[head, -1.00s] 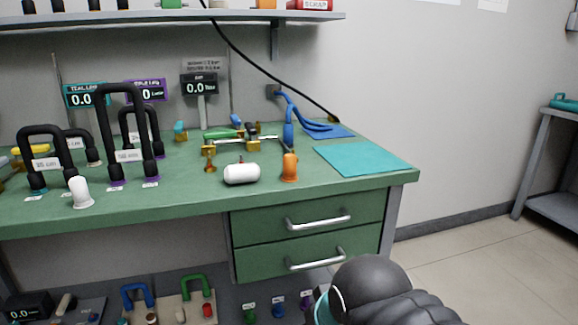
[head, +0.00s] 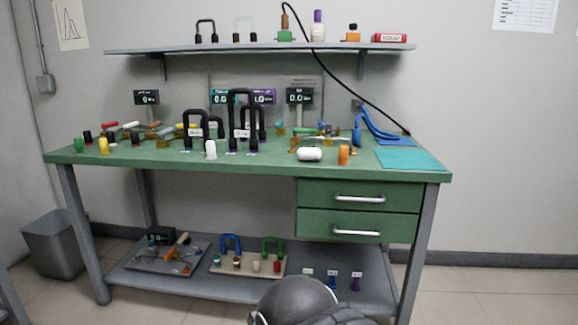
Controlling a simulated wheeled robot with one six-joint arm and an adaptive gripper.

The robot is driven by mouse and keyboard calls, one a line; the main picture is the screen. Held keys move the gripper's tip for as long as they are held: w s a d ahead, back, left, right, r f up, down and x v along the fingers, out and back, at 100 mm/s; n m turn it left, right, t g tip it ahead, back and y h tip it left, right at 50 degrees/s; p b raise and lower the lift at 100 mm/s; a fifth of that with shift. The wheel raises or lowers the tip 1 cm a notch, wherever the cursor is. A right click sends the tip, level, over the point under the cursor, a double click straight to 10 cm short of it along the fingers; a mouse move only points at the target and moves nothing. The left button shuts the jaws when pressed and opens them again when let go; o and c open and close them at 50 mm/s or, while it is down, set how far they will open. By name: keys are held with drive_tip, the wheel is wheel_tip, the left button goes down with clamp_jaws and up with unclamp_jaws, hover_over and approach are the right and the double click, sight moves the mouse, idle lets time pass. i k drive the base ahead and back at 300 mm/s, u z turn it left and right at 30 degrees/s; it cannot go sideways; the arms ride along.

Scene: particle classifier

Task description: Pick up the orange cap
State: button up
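The orange cap (head: 343,155) stands upright on the green workbench top (head: 230,164), near its front edge and above the drawers. It is a small orange cylinder with a slightly wider base. A white rounded cylinder (head: 309,154) lies just to its left. My gripper is not in view. A dark rounded part of my arm shows at the bottom middle, well below the cap and apart from it.
A teal mat (head: 412,160) lies to the cap's right, with blue cables (head: 378,130) behind it. A white cap (head: 210,150) and black arches (head: 240,110) stand to the left. Drawer handles (head: 358,199) stick out below. A grey bin (head: 54,243) stands at the left.

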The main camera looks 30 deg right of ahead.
sight(343, 154)
drive_tip(key=z, duration=0.2)
drive_tip(key=k, duration=0.25)
drive_tip(key=u, duration=0.8)
drive_tip(key=i, duration=1.35)
drive_tip(key=z, duration=1.45)
drive_tip(key=i, duration=0.9)
drive_tip(key=z, duration=1.1)
